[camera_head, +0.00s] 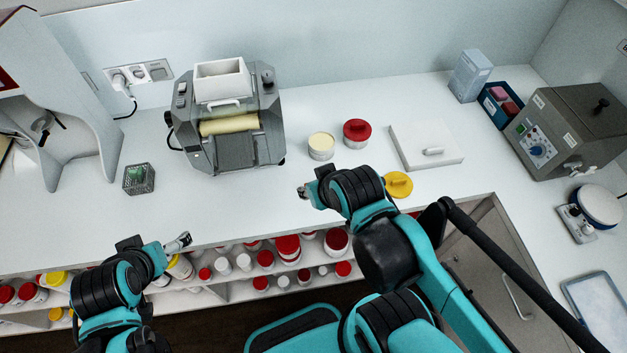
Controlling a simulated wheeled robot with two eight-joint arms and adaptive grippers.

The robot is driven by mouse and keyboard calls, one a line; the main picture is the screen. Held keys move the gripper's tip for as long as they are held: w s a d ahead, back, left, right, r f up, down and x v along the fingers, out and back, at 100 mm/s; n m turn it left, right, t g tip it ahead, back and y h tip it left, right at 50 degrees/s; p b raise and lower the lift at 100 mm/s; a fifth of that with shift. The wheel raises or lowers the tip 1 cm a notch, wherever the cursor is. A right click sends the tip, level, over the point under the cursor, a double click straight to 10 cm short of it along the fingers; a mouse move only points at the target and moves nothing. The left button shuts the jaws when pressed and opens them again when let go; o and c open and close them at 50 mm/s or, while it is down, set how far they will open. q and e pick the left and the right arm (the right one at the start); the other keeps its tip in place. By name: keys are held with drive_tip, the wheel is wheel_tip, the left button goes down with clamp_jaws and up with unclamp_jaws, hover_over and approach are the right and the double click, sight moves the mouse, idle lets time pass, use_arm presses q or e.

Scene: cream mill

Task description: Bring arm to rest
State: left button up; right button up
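My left gripper (179,242) is at the lower left, in front of the counter's front edge and above the open shelf. It holds nothing that I can see, and its fingers look close together, but they are too small to judge. My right gripper (304,192) is over the front part of the white counter (240,205), pointing left. Its fingertips are small and partly hidden by the wrist, so I cannot tell its opening. The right arm reaches in from the bottom right. A yellow lid (398,184) lies on the counter just right of the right wrist.
A roller mill (228,125) stands at the back. An open cream jar (321,146), a red-lidded jar (356,133) and a white slab (425,145) are right of it. A wire basket (139,179) stands left. Shelves below hold several jars (287,248). A grey oven (570,130) stands right.

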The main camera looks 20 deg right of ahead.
wheel_tip(320, 180, down, 9)
drive_tip(key=b, duration=0.9)
drive_tip(key=shift+f, duration=0.15)
